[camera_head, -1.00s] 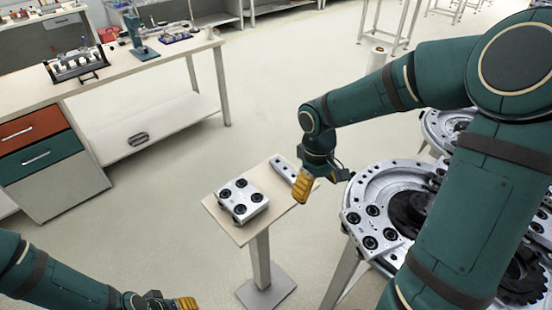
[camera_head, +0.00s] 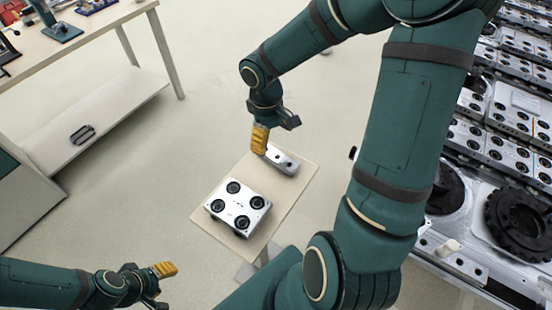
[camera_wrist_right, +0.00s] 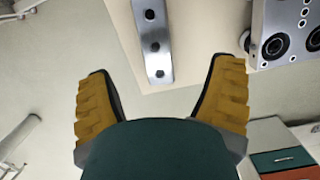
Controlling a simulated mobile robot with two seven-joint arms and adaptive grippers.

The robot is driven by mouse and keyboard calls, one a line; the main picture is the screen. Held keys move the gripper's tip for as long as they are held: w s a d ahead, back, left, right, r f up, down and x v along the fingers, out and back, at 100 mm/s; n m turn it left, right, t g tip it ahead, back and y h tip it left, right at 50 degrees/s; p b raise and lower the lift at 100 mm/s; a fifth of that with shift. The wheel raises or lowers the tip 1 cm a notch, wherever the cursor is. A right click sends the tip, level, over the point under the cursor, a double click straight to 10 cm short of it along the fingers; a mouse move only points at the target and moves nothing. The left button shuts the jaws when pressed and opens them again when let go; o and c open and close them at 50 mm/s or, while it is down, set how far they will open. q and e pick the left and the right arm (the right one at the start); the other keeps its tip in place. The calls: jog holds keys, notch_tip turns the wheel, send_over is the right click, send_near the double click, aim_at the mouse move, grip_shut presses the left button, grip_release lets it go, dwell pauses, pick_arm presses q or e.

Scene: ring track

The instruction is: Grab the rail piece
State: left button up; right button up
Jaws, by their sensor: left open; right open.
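The rail piece (camera_head: 281,159) is a short silver bar with dark holes. It lies on the small pedestal table (camera_head: 296,195), near its far edge. In the right wrist view the rail piece (camera_wrist_right: 152,40) is ahead of the fingers, between their lines and apart from them. My right gripper (camera_head: 260,139) has yellow fingers and is open and empty, close above the rail's left end in the head view. My left gripper (camera_head: 164,270) is open and empty, low at the left, away from the table.
A silver block with black wheels (camera_head: 238,208) lies on the same pedestal table, beside the rail piece. A ring track with plates (camera_head: 500,130) fills the right side. A workbench (camera_head: 110,22) stands at the upper left. Open floor lies between bench and pedestal.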

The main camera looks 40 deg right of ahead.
aim_at(277, 157)
jog(key=f, duration=0.4)
jog(key=shift+s+b, duration=0.2)
jog(key=shift+b, duration=0.2)
jog(key=f, duration=0.1)
jog(key=f+b, duration=0.1)
jog(key=f, duration=0.3)
jog(key=shift+s+d+b, duration=0.15)
jog(key=shift+d+b, duration=0.25)
jog(key=shift+r, duration=0.1)
jog(key=c, duration=1.3)
jog(key=shift+c, duration=0.4)
jog(key=shift+r, duration=0.15)
